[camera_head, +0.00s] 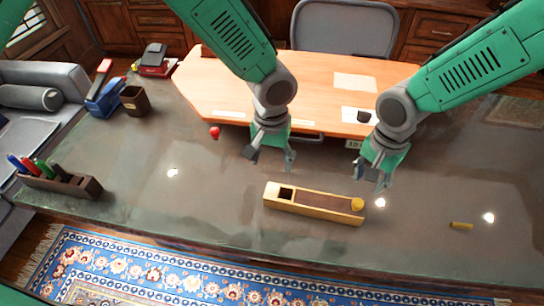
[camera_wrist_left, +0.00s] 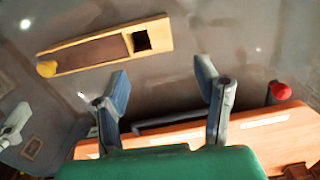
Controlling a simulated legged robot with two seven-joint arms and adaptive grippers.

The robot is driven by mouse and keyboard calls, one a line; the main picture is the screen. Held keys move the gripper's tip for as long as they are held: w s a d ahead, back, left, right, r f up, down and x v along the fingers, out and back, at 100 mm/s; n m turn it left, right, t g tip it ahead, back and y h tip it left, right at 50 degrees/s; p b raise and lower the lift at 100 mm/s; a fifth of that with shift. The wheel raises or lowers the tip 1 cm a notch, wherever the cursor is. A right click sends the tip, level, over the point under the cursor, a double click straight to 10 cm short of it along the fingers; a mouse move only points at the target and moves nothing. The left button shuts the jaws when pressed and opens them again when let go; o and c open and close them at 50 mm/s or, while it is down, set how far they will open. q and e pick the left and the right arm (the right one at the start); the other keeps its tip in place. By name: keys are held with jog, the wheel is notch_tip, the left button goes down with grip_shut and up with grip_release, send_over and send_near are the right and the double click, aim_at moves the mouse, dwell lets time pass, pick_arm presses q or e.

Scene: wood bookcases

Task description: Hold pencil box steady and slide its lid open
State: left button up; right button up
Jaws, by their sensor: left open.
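The pencil box (camera_head: 290,207) is a long, light wooden box lying on the grey-green desk. It also shows in the left wrist view (camera_wrist_left: 166,35). Its brown lid (camera_head: 322,201) covers most of the top. A dark square opening shows at the left end, and a round yellow piece (camera_head: 357,204) sits at the right end. My left gripper (camera_head: 268,158) is open and empty, above and behind the box's left end, apart from it. My right gripper (camera_head: 371,176) hangs behind the box's right end, apart from it, with its fingers apart and nothing between them.
A yellow stub (camera_head: 461,225) lies right of the box. A red object (camera_head: 214,132) lies left of my left gripper. The desk around the box is clear.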

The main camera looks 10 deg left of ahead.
aim_at(272, 190)
pick_arm(q)
notch_tip(272, 190, down, 14)
jog(key=shift+w+r, duration=0.15)
jog(key=shift+r, duration=0.1)
dwell(0.3)
